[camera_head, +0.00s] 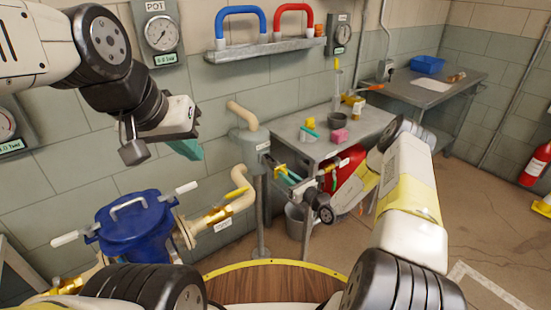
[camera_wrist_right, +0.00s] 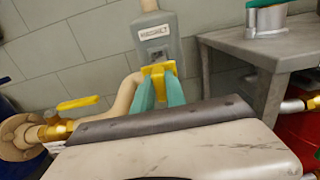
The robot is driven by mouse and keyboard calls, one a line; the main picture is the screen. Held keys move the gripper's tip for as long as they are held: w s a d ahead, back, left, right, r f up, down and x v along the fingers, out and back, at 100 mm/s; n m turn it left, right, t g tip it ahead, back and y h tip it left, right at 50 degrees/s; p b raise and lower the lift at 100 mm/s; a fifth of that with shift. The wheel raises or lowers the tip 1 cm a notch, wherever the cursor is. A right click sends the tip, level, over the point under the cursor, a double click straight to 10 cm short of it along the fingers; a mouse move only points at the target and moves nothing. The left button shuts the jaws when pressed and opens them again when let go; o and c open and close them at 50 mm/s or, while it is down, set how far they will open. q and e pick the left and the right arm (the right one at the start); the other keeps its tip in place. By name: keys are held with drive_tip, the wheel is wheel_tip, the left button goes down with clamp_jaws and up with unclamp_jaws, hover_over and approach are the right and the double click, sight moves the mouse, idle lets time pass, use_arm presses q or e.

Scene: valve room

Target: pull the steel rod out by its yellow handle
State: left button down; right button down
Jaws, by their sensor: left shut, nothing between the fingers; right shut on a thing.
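The yellow handle (camera_wrist_right: 158,69) sits at the front of a grey labelled housing (camera_wrist_right: 155,35) on an upright post. My right gripper (camera_wrist_right: 161,88) has its teal fingers shut on the handle. In the head view the right gripper (camera_head: 284,174) is beside the grey post (camera_head: 262,205), and only a little of the handle (camera_head: 281,169) shows. The steel rod cannot be made out; it is hidden by the housing, handle and fingers. My left gripper (camera_head: 188,149) is shut and empty, in the air above the blue lidded vessel.
The blue vessel (camera_head: 135,235) with pale bars stands at lower left, near a yellow-levered valve (camera_head: 237,194). A grey table (camera_head: 355,135) with small items is right of the post, with a red container (camera_head: 345,170) below. A wall shelf (camera_head: 265,48) is above.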

drive_tip(key=v, duration=0.8)
drive_tip(key=shift+s, duration=0.15)
drive_tip(key=shift+d, duration=0.15)
drive_tip(key=c, duration=1.4)
unclamp_jaws()
drive_tip(key=shift+o, duration=0.2)
drive_tip(key=v, duration=0.7)
drive_tip(key=shift+s+d, duration=0.25)
drive_tip(key=shift+s, duration=0.1)
